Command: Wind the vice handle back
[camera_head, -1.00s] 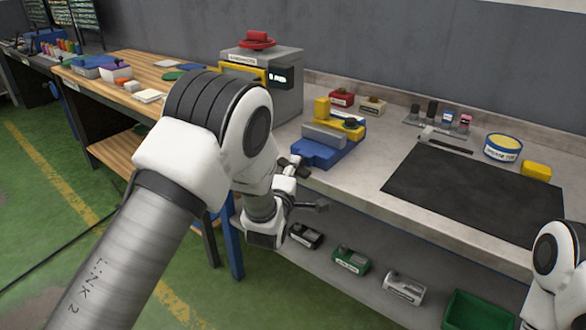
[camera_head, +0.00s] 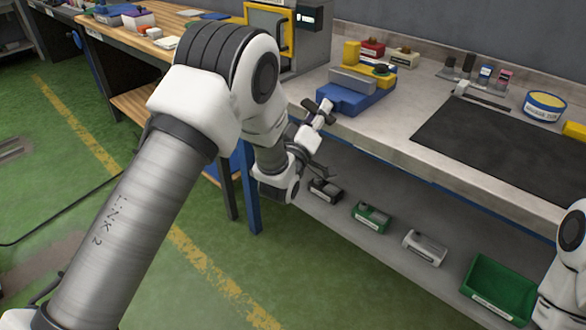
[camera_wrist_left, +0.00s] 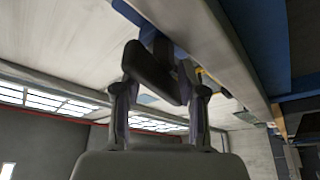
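The vice (camera_head: 362,88), with a blue base, grey block and yellow parts, stands at the front left edge of the grey bench. Its dark handle (camera_head: 318,110) sticks out at the front, partly overlapped by my left arm. My left gripper (camera_head: 314,150) is at the handle, below the bench top. In the left wrist view its two fingers (camera_wrist_left: 161,97) stand apart. The dark handle bar (camera_wrist_left: 150,72) lies tilted across the space at their tips, with the blue vice (camera_wrist_left: 150,25) behind. Whether the fingers touch the bar is unclear. My right gripper is out of view.
A grey machine with a yellow frame (camera_head: 289,35) stands left of the vice. A black mat (camera_head: 490,140) covers the bench to the right. Below, a shelf holds small labelled blocks (camera_head: 370,217) and a green bin (camera_head: 497,287). The floor at left is mostly open.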

